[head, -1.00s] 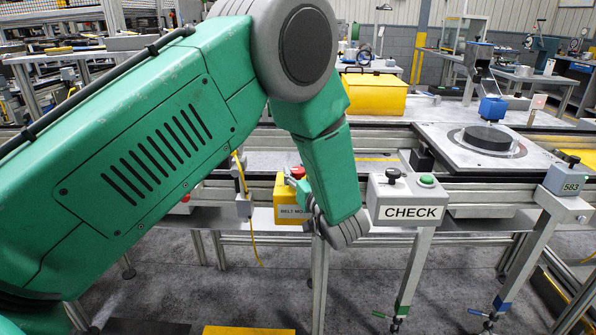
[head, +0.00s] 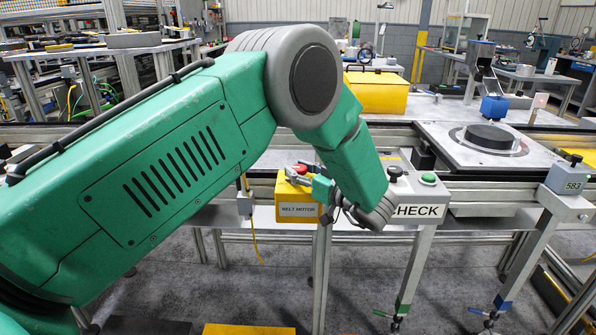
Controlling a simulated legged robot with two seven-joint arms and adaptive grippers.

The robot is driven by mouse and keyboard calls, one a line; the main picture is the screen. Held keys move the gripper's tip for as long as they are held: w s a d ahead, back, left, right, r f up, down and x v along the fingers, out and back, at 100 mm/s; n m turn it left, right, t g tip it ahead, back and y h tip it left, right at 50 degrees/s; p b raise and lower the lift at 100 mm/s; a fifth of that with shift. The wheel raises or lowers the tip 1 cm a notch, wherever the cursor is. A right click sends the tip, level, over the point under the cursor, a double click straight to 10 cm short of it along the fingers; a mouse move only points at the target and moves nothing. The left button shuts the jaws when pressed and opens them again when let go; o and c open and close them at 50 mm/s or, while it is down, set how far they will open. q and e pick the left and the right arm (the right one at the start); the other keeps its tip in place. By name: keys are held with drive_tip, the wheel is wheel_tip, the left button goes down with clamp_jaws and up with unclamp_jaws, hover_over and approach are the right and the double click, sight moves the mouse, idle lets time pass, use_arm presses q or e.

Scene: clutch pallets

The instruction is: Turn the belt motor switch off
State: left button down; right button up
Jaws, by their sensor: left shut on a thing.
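The yellow belt motor box (head: 284,191) hangs on the front rail of the conveyor. Its front label reads BELT MOTOR. A red part (head: 300,169) shows on top of the box, partly behind my gripper. My left gripper (head: 294,175) reaches in from the right side of the box, with its grey fingers over the top. It is shut on the belt motor switch, whose grasped part is mostly hidden by the fingers. My left forearm and wrist cover the space just right of the box. My right gripper is out of view.
A grey CHECK box (head: 420,190) with a black knob and green button stands close right of my wrist. A box marked 583 (head: 570,178) is farther right. A black disc (head: 489,136) lies on the plate behind. A yellow cable (head: 252,232) hangs left of the belt motor box.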

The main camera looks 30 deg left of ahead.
use_arm(q)
drive_tip(key=shift+d, duration=0.15)
drive_tip(key=c, duration=1.1)
unclamp_jaws()
drive_tip(key=shift+c, duration=0.2)
drive_tip(key=shift+d+r, duration=0.1)
drive_tip(key=shift+d, duration=0.1)
drive_tip(key=shift+d, duration=0.15)
drive_tip(key=v, duration=1.2)
drive_tip(key=shift+w, duration=0.15)
